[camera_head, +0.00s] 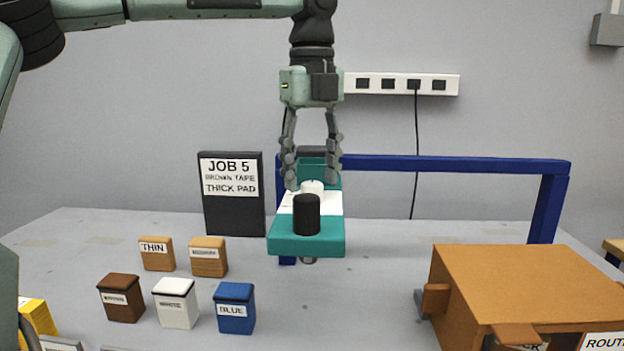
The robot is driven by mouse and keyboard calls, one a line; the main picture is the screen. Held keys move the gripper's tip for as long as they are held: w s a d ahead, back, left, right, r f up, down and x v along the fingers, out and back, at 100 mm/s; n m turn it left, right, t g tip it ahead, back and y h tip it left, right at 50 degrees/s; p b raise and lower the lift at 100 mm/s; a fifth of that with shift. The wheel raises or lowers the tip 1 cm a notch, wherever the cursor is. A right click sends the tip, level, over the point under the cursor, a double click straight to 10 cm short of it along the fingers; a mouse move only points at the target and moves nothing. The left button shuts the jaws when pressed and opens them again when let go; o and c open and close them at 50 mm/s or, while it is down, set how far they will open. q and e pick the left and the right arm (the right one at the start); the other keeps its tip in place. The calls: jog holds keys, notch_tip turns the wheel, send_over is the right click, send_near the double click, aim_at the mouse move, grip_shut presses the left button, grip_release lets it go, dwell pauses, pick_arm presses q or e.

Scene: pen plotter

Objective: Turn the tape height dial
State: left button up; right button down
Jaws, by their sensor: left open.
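A teal carriage (290,246) sits at the blue gantry beam. On it stand an upright black cylindrical knob (306,215) in front and a short white round piece (312,187) on a white panel behind it. No marking shows which one is the tape height dial. My left gripper (312,183) points down over the rear of the carriage. Its fingers are apart, one on each side of the white round piece as seen from here. I cannot tell whether they touch it. The black knob is in front of the fingers, clear of them. My right gripper is not in view.
The blue gantry frame (450,163) spans behind to the right. A black "JOB 5 brown tape thick pad" sign (233,215) stands left. Several labelled blocks, including a blue one (234,308), sit front left. A brown box (520,280) stands right. Centre-front table is clear.

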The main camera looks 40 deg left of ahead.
pick_arm(q)
jog(key=shift+f, duration=0.9)
jog(key=c, duration=1.2)
jog(key=shift+o, duration=0.2)
jog(key=n, duration=0.5)
jog(key=shift+n, duration=0.4)
jog(key=n, duration=0.5)
jog(key=shift+n, duration=0.4)
